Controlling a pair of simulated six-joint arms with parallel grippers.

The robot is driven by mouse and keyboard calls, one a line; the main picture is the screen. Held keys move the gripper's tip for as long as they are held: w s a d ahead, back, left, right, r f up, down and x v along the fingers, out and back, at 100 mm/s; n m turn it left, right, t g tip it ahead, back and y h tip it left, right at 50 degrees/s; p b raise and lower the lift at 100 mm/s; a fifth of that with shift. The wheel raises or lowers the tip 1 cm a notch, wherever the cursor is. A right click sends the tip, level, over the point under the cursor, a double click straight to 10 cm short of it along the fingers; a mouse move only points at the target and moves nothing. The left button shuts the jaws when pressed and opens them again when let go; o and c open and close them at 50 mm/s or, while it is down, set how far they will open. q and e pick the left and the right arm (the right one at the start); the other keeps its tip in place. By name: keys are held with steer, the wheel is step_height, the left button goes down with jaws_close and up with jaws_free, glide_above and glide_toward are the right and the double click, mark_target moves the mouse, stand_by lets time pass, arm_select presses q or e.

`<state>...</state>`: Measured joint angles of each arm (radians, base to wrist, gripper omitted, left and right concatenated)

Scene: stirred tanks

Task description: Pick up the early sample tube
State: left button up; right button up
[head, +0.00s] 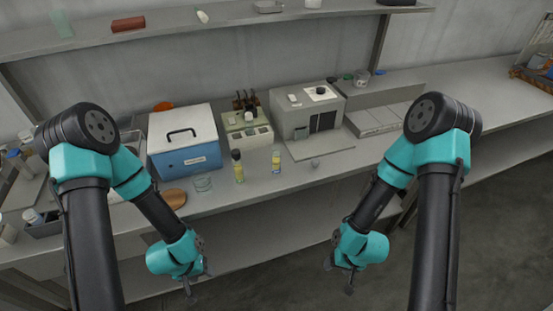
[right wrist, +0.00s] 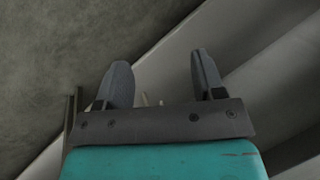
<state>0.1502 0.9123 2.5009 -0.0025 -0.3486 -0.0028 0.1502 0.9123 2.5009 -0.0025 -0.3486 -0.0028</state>
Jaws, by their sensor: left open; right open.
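My left gripper (head: 192,290) is open and empty below the bench's front edge. My right gripper (head: 340,280) is also open and empty in front of the bench; the right wrist view shows its two fingers apart (right wrist: 160,78).
A blue and white box (head: 184,155) with a black handle stands left of the rack. A grey instrument (head: 295,118) stands to the right. A clear glass beaker (head: 202,183) and a brown round disc (head: 175,197) sit near the front edge. A shelf (head: 230,14) runs above.

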steer(key=w+a+r+m+y, duration=0.35)
steer(key=r+m, duration=0.25)
steer(key=m, duration=0.2)
steer(key=w+a+r+m+y, duration=0.3)
steer(key=w+r+m+y, duration=0.2)
steer(key=m, duration=0.3)
steer(key=w+r+m+t+y, duration=0.1)
steer(key=w+r+m+t, duration=0.1)
steer(key=w+r, duration=0.1)
steer(key=w+d+r+m+t+y, duration=0.1)
steer(key=w+r+m+t, duration=0.1)
steer(key=w+r+t, duration=0.1)
steer(key=w+r+m+t+y, duration=0.1)
steer(key=w+r+m+t, duration=0.1)
steer(key=w+r, duration=0.3)
steer(key=shift+w+d+r+t+y, duration=0.25)
steer(key=shift+w+d+t, duration=0.1)
steer(key=shift+w+t, duration=0.15)
steer(key=shift+a, duration=0.1)
